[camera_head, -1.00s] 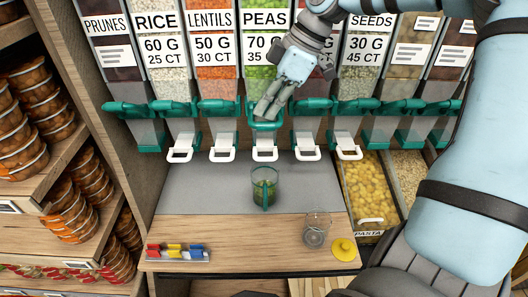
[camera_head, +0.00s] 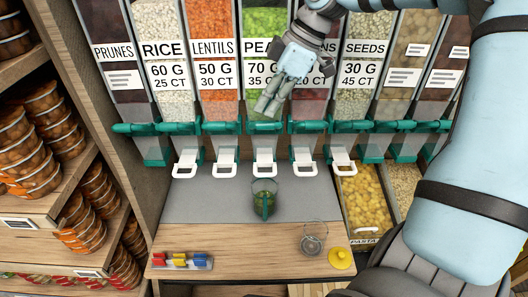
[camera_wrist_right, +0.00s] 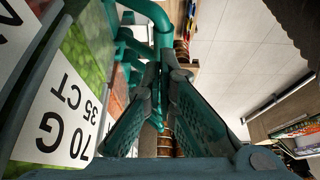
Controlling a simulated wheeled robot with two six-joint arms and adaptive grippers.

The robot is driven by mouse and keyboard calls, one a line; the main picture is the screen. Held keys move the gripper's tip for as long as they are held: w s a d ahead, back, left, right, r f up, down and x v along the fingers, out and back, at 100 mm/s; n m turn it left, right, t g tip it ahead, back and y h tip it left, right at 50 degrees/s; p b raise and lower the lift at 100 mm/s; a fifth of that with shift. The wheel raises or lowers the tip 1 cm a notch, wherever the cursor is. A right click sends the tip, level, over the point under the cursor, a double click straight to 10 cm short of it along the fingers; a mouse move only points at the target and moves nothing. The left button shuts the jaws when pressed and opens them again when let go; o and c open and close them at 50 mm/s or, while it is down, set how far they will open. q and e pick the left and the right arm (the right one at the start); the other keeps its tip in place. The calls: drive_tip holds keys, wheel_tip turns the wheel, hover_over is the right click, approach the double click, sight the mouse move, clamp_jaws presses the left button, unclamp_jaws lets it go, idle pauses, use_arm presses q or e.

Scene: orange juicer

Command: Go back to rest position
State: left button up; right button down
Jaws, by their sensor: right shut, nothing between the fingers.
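My right gripper (camera_head: 268,104) is shut and empty. In the head view it points down in front of the peas dispenser (camera_head: 264,75), just above the teal dispenser handles. The right wrist view shows its closed fingers (camera_wrist_right: 160,100) beside the peas label. My right arm comes in from the right side of the head view. My left gripper is not in view.
A glass jar (camera_head: 313,240) and a yellow lid (camera_head: 340,258) lie at the front right. Coloured clips (camera_head: 182,260) sit at the front left. Shelves of jars (camera_head: 30,160) stand at left.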

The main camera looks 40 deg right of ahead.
drive_tip(key=s+a+r, duration=0.2)
drive_tip(key=s+r, duration=0.1)
drive_tip(key=r, duration=0.1)
drive_tip(key=shift+a+r+p, duration=0.25)
drive_tip(key=shift+r+p, duration=0.05)
drive_tip(key=shift+r, duration=0.05)
